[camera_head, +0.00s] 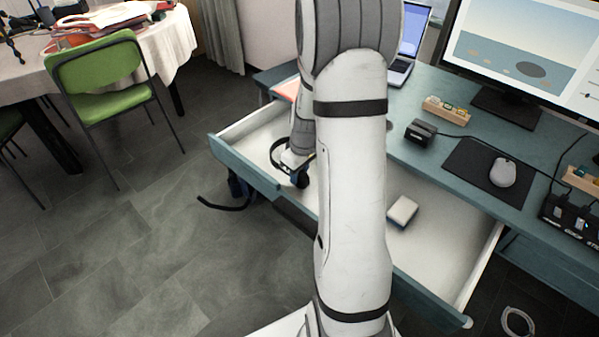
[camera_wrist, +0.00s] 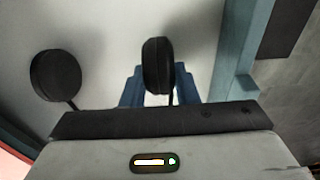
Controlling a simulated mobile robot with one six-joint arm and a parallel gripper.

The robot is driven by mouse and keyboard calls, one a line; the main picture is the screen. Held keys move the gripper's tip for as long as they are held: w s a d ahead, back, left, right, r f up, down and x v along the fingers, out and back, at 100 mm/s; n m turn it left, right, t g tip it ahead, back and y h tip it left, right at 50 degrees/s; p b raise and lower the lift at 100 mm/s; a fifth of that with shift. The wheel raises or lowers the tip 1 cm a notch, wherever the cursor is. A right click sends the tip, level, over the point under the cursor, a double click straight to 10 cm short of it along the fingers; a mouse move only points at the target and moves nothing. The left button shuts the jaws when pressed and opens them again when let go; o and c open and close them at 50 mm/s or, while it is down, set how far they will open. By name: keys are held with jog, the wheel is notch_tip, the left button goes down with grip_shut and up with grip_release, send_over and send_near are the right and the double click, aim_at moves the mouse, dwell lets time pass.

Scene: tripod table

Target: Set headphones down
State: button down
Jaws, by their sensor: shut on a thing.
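The black headphones (camera_head: 278,155) are at my gripper, over the left part of the open drawer (camera_head: 243,134). In the wrist view one ear cup (camera_wrist: 157,66) sits between the two blue fingers of my gripper (camera_wrist: 157,85), which is shut on the headphones. The other ear cup (camera_wrist: 55,76) hangs out to the left. The pale drawer floor is behind both cups; I cannot tell whether the headphones touch it. My own arm covers the middle of the drawer in the head view.
A small white box (camera_head: 402,211) lies in the drawer's right part. On the blue desk (camera_head: 447,173) stand a laptop (camera_head: 408,40), a monitor (camera_head: 525,50), and a mouse (camera_head: 502,172) on a black pad. A green chair (camera_head: 100,72) stands at the left.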

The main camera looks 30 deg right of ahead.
jog(key=shift+f, duration=0.25)
jog(key=c, duration=1.1)
grip_release()
jog(key=shift+r, duration=0.15)
notch_tip(320, 180, up, 11)
jog(key=s+p, duration=0.1)
jog(key=p, duration=0.1)
jog(key=s+a+r+m, duration=0.1)
jog(key=s+a+r, duration=0.1)
jog(key=s+a, duration=0.2)
jog(key=s+a+r+m, duration=0.1)
jog(key=s+a+r, duration=0.2)
jog(key=s+a, duration=0.2)
jog(key=s+a+r+m, duration=0.2)
jog(key=s+a, duration=0.3)
jog(key=s, duration=0.3)
jog(key=shift+r+t, duration=0.3)
jog(key=shift+r, duration=0.35)
